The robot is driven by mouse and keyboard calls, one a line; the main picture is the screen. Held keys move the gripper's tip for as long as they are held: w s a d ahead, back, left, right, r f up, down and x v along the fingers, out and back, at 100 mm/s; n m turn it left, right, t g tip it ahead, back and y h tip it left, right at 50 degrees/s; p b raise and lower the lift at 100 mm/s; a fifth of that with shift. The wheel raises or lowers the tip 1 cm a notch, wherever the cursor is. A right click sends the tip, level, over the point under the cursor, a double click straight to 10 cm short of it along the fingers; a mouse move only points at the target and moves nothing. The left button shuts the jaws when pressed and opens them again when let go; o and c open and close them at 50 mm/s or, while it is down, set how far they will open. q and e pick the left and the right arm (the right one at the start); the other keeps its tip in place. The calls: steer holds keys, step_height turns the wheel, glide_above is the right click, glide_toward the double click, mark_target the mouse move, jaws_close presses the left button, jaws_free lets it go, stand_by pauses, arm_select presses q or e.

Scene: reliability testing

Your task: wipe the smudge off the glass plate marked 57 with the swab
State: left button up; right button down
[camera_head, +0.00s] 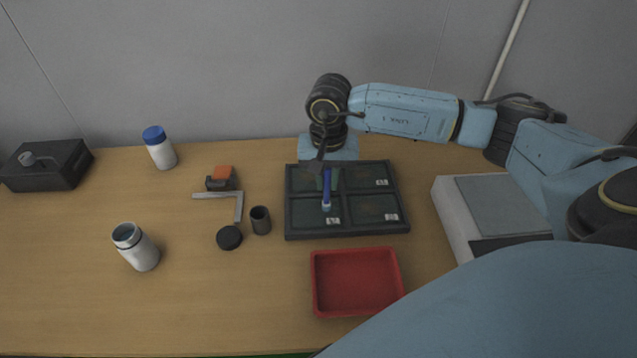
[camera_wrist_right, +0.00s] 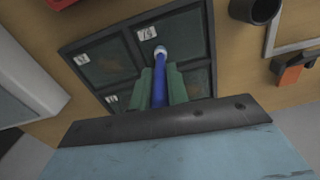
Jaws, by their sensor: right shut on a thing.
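My right gripper (camera_head: 327,178) is shut on the swab (camera_head: 326,194), a blue stick with a pale tip that points toward the front of the table. A dark tray (camera_head: 347,236) holds several dark glass plates in compartments, each with a small white label. The swab's tip is over the front-left plate (camera_head: 305,213), near its label; I cannot tell whether it touches. In the right wrist view the swab (camera_wrist_right: 159,88) sits between green fingers (camera_wrist_right: 160,86), its tip beside a label (camera_wrist_right: 147,33). The label numbers and any smudge are not clear. My left gripper is not in view.
A red bin (camera_head: 357,283) stands in front of the tray, and a grey-white box (camera_head: 500,205) to its right. To the left are a dark cup (camera_head: 260,220), a black lid (camera_head: 229,238), a metal square (camera_head: 238,205) and white bottles (camera_head: 142,253). The front-left table is clear.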

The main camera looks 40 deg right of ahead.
step_height(320, 180, up, 3)
steer(key=shift+s+d+f+p, duration=0.1)
steer(key=shift+f+p, duration=0.1)
steer(key=shift+p, duration=0.45)
steer(key=shift+r, duration=0.35)
step_height(320, 180, up, 3)
steer(key=shift+p, duration=1.1)
steer(key=shift+r, duration=0.35)
steer(key=shift+r+p, duration=0.5)
steer(key=shift+r, duration=0.05)
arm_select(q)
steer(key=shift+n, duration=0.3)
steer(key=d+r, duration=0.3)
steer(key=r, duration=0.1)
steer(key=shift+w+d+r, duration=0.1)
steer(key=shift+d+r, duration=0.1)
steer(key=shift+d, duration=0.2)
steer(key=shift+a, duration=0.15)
